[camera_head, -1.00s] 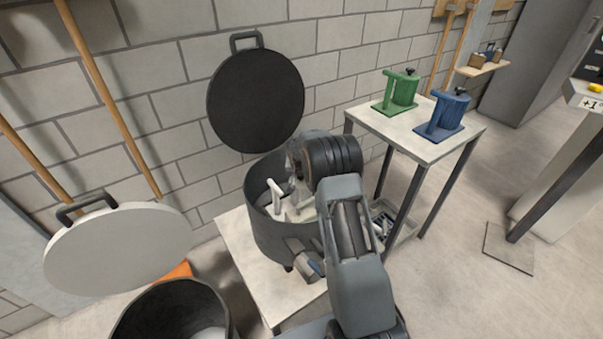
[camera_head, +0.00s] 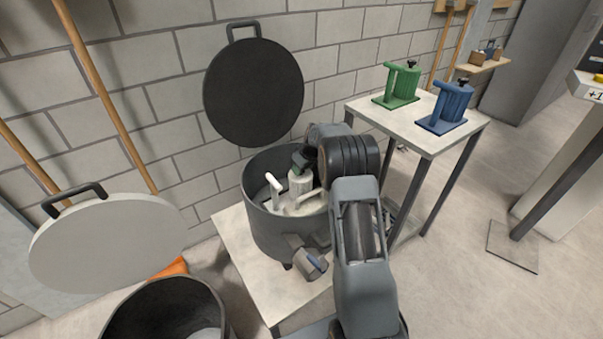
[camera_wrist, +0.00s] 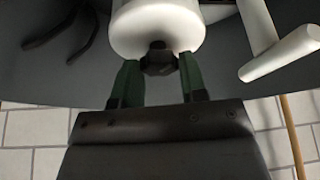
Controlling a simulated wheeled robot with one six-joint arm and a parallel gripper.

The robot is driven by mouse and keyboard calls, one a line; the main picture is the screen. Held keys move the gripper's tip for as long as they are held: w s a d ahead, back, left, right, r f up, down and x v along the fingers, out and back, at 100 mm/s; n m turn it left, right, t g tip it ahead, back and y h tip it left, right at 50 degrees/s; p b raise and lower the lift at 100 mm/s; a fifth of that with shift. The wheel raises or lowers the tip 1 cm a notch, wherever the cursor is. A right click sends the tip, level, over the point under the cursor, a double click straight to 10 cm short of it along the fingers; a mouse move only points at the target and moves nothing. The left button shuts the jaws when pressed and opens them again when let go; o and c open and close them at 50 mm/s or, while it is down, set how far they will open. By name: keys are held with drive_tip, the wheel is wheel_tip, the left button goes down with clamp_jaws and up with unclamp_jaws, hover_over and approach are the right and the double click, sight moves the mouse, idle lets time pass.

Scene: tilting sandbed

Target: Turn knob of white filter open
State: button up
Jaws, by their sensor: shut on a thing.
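The white filter (camera_head: 299,184) stands inside the dark round pot on the near table. In the wrist view its white round body (camera_wrist: 158,28) fills the top middle. Its small black knob (camera_wrist: 158,58) sticks out toward my gripper. My gripper (camera_wrist: 158,70) has its two green-padded fingers on either side of the knob and is shut on it. In the head view my gripper (camera_head: 302,160) reaches over the pot's rim to the filter's top. The knob is hidden there by the fingers.
The dark pot (camera_head: 264,232) surrounds the filter, with a white handle (camera_head: 272,187) beside it. A green filter (camera_head: 402,83) and a blue filter (camera_head: 451,103) stand on the table at right. A black lid (camera_head: 254,94) and a white lid (camera_head: 105,246) are at left.

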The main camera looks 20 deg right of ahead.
drive_tip(key=n+y+b, duration=0.1)
drive_tip(key=n, duration=0.2)
drive_tip(key=shift+d+n+g, duration=0.1)
drive_tip(key=shift+n+g, duration=0.2)
drive_tip(key=shift+w+n+g+y, duration=0.1)
drive_tip(key=shift+n+g+y, duration=0.35)
drive_tip(key=shift+n, duration=1.05)
drive_tip(key=o, duration=0.9)
drive_tip(key=shift+r, duration=0.1)
drive_tip(key=p+v, duration=0.2)
drive_tip(key=v, duration=1.1)
drive_tip(key=shift+d+r, duration=0.15)
drive_tip(key=shift+r, duration=0.15)
